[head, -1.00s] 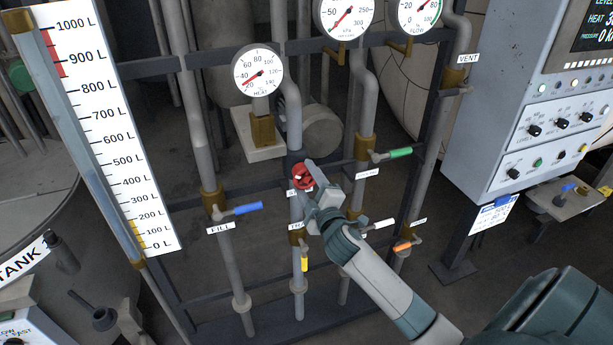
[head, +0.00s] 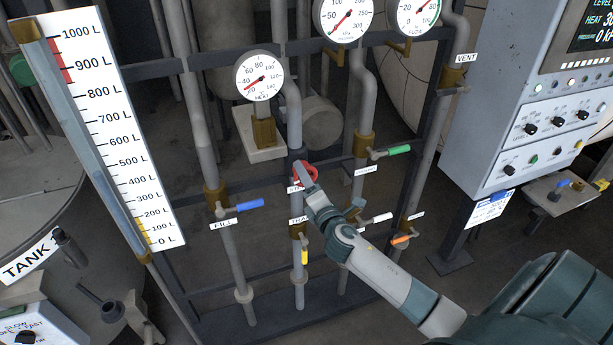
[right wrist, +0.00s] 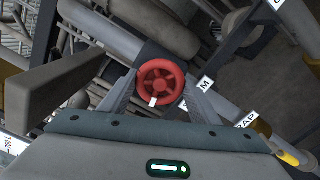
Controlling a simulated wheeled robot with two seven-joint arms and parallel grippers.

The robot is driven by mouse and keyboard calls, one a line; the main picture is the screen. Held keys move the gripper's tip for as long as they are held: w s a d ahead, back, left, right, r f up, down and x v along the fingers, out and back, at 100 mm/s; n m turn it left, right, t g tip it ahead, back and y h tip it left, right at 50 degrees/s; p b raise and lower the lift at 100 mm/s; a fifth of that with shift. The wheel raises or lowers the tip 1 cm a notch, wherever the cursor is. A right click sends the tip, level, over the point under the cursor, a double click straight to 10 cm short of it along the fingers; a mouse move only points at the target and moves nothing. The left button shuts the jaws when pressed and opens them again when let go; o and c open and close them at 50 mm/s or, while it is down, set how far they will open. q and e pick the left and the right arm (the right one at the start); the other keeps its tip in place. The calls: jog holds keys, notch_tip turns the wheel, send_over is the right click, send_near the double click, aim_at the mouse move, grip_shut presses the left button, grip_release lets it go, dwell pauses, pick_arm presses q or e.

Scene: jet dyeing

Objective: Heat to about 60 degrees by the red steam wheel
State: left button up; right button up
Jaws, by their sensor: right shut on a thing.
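The red steam wheel (head: 311,173) is on a vertical pipe at the middle of the rack and is partly covered by my right gripper (head: 306,175) in the head view. In the right wrist view, the wheel (right wrist: 161,83) sits between the two fingers, which are shut on it; a pale mark shows at its lower rim. The round white HEAT gauge (head: 260,77) stands above and left of the wheel. Its red needle points to the lower left, at the low end, below the 40 mark. My left gripper is not in view.
Nearby handles are the blue FILL lever (head: 240,208), green lever (head: 391,151), yellow lever (head: 304,256) and orange lever (head: 400,239). A control panel (head: 545,125) stands at right; its HEAT readout is cut off. A litre scale (head: 105,130) stands at left.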

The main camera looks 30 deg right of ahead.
jog(key=shift+f+n, duration=0.1)
jog(key=shift+n, duration=0.2)
jog(key=o, duration=1)
jog(key=shift+o, duration=0.2)
jog(key=shift+s, duration=0.1)
jog(key=b+v, duration=0.5)
jog(key=v, duration=1.2)
jog(key=shift+s, duration=0.15)
